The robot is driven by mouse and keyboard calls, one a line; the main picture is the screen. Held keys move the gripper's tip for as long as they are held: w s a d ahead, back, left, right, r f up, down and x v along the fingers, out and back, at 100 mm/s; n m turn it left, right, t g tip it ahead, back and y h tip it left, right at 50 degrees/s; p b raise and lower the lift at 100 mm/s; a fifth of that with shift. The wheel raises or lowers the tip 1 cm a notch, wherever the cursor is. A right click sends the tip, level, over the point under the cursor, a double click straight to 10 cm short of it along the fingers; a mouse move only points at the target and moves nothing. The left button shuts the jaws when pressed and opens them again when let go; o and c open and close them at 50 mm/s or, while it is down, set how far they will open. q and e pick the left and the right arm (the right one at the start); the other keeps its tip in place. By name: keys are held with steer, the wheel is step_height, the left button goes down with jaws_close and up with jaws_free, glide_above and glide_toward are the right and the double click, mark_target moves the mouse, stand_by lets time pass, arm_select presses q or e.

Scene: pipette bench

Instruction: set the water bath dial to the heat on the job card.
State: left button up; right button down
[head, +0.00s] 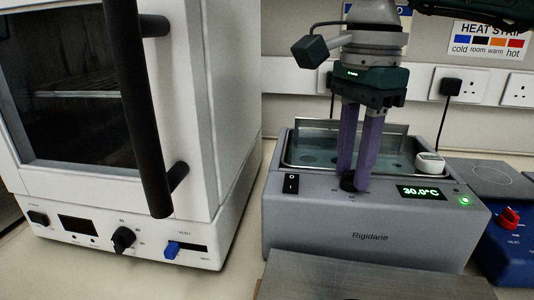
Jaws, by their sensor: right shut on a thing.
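The water bath (300,232) is a grey box marked "Rigidane" with an open basin of water on top. Its display (420,192) reads 30.0°C and a green light glows beside it. My right gripper (352,182) points down in front of the basin, its purple fingers shut on the small black dial (348,183) on the bath's top edge. The fingers hide much of the dial, so its mark cannot be read. My left gripper is not in view. No job card can be made out.
A white oven (215,150) with a black handle stands at the left. A blue device with a red knob (509,218) is at the right edge. A grey metal plate (370,280) lies in front of the bath. A heat strip chart (488,40) hangs on the wall.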

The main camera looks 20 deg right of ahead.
stand_by(0.3)
steer(key=shift+m, duration=1.1)
steer(key=m, duration=0.3)
steer(key=shift+m, duration=0.3)
steer(key=m, duration=0.6)
steer(key=shift+p, duration=0.35)
steer(key=m+p, duration=0.1)
steer(key=m, duration=0.5)
steer(key=shift+m, duration=0.4)
steer(key=m+p, duration=0.1)
steer(key=m, duration=0.2)
steer(key=shift+m, duration=1.2)
